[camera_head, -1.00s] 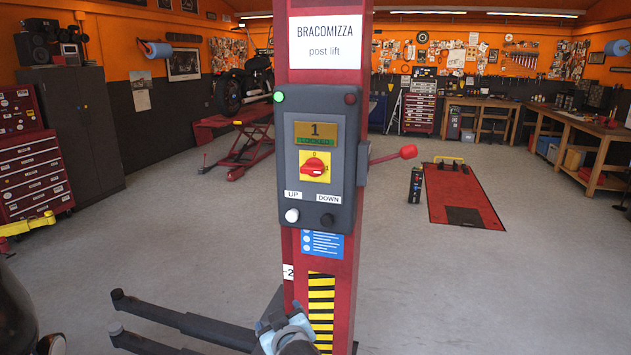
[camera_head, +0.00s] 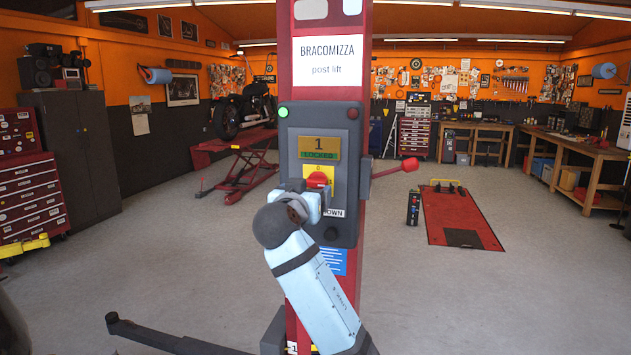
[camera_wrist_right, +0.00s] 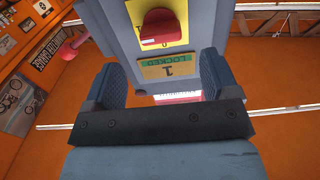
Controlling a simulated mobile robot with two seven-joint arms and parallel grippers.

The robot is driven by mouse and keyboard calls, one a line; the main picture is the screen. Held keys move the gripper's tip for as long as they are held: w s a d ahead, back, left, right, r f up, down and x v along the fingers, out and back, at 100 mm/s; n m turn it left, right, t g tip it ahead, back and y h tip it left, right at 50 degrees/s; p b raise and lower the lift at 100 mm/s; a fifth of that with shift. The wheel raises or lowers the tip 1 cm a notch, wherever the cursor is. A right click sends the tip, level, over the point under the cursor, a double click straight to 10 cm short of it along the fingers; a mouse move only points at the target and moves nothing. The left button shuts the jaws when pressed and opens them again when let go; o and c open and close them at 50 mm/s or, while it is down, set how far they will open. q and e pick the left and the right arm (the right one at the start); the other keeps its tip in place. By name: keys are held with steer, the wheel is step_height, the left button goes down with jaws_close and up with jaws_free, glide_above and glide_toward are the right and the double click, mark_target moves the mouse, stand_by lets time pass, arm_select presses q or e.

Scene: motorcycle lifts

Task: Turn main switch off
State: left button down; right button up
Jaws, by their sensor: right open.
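The main switch (camera_head: 319,180) is a red rotary knob on a yellow plate on the grey control box (camera_head: 342,213) of the red post lift. The display (camera_head: 319,148) above it reads "1 LOCKED", and a green lamp glows at the box's upper left. My right gripper (camera_head: 313,197) is in front of the switch, covering its lower part and the UP label and button. In the right wrist view the two dark fingers (camera_wrist_right: 155,88) are apart with nothing between them; the red knob (camera_wrist_right: 161,28) lies beyond the fingertips. My left gripper is not in view.
A dark lift arm (camera_head: 165,335) extends low on the left. A motorcycle lift (camera_head: 235,165) stands behind on the left, a red floor plate (camera_head: 460,215) on the right. The floor between is clear.

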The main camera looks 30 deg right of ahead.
mark_target(314, 185)
steer(key=p+x, duration=0.1)
steer(key=x, duration=0.6)
steer(key=shift+w+d, duration=0.2)
steer(key=shift+w, duration=0.05)
steer(key=c, duration=0.9)
